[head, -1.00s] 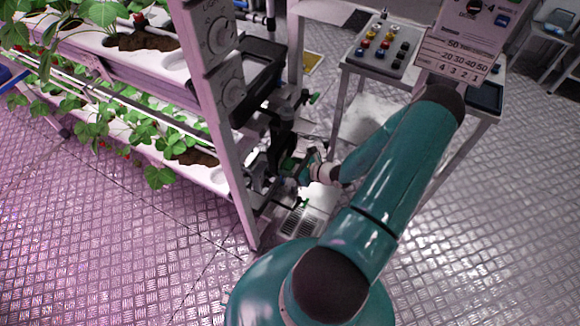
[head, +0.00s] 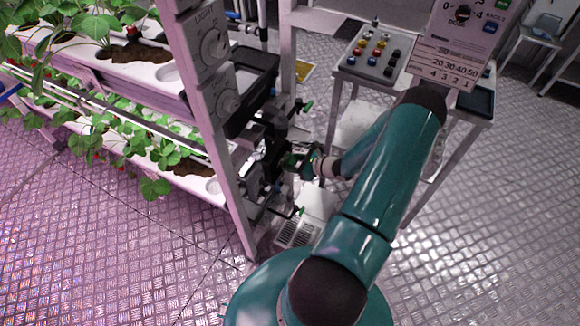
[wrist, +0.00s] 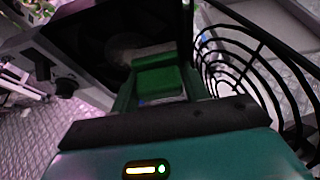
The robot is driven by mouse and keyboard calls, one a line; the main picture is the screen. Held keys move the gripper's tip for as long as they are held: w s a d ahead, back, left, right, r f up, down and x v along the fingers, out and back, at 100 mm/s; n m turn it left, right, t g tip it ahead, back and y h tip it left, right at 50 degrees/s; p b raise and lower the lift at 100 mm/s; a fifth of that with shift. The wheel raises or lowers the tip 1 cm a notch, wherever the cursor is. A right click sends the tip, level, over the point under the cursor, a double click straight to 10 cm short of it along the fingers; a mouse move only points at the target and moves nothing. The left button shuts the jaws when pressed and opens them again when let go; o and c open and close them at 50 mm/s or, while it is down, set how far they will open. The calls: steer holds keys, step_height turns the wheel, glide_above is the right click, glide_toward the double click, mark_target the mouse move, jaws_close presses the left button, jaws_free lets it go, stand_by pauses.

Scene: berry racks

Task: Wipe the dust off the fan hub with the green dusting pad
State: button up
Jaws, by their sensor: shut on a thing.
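My gripper (wrist: 160,88) is shut on the green dusting pad (wrist: 160,82), which sits between the fingers in the wrist view. A rounded grey shape (wrist: 124,46), which looks like the fan hub, shows just beyond the pad, partly hidden by it and by shadow. I cannot tell whether the pad touches it. A black wire fan guard (wrist: 250,62) curves along the right of the fingers. In the head view my gripper (head: 294,162) is low beside the end of the plant rack, among dark fittings; the pad and hub are hard to make out there.
The plant rack's upright post (head: 225,165) with dials stands left of my arm. A cart (head: 345,72) with coloured buttons and a sign panel (head: 455,45) stand behind and right. A pale vented box (head: 297,232) is on the floor below the gripper. Open floor lies right.

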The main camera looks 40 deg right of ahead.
mark_target(275, 172)
steer(key=shift+w+d+r, duration=0.1)
steer(key=shift+d, duration=0.4)
steer(key=shift+s+a, duration=0.4)
steer(key=shift+a, duration=0.75)
steer(key=shift+s+a, duration=0.35)
steer(key=shift+a, duration=0.8)
steer(key=shift+s+a, duration=0.4)
steer(key=shift+a, duration=0.75)
steer(key=shift+w+r, duration=0.15)
steer(key=shift+r, duration=0.3)
steer(key=shift+w+d, duration=0.3)
steer(key=shift+d, duration=0.6)
steer(key=shift+w+d, duration=0.35)
steer(key=shift+d, duration=0.6)
steer(key=shift+w+d, duration=0.3)
steer(key=shift+d, duration=1.35)
steer(key=shift+s+a, duration=0.5)
steer(key=shift+a, duration=0.4)
steer(key=shift+s+a, duration=0.25)
steer(key=shift+a, duration=0.6)
steer(key=shift+s+a, duration=0.2)
steer(key=shift+a, duration=0.7)
steer(key=shift+s+a, duration=0.25)
steer(key=shift+a, duration=0.6)
